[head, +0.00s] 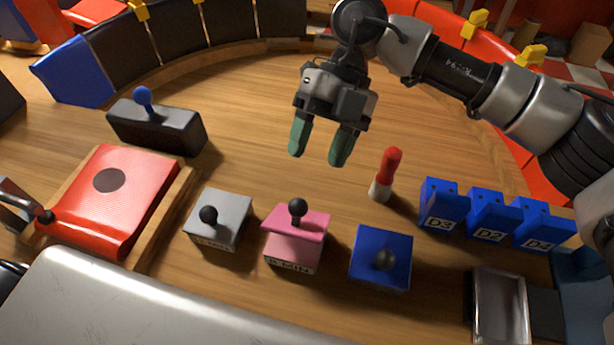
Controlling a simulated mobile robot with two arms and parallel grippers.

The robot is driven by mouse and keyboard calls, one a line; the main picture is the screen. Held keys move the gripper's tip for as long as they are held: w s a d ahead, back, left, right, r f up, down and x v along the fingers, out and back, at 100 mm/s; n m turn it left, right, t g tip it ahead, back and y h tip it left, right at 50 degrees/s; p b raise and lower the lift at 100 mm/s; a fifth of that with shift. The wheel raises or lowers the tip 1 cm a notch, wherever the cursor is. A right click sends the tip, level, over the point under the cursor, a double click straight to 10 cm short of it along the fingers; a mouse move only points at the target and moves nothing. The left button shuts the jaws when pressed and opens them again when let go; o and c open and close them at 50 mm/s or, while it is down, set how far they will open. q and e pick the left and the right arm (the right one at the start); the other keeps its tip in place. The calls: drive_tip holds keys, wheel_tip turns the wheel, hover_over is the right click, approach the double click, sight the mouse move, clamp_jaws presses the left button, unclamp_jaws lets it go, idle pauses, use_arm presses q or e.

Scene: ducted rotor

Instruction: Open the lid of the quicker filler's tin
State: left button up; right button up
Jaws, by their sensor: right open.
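The grey tin's label is too small to read, and no label shows on the blue one. The pink lid looks slightly askew; the other two lids look seated. My right gripper (319,157) is open and empty, pointing down above the table behind the grey and pink tins, apart from them. My left gripper is not in view.
A red-and-white stick (387,173) stands upright behind the blue tin. Blue boxes marked D3 (441,205), D2 (490,217) and D4 (540,226) are at right. A red padded board (120,205) and a black box with blue knob (155,126) are at left.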

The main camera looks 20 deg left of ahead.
drive_tip(key=shift+v, duration=1.2)
drive_tip(key=m+t+h, duration=0.4)
drive_tip(key=m+t, duration=0.1)
drive_tip(key=m, duration=1.2)
approach(298, 199)
drive_tip(key=p+x, duration=0.1)
drive_tip(key=x, duration=0.9)
drive_tip(key=shift+s+f, duration=0.15)
drive_tip(key=shift+f, duration=0.05)
clamp_jaws()
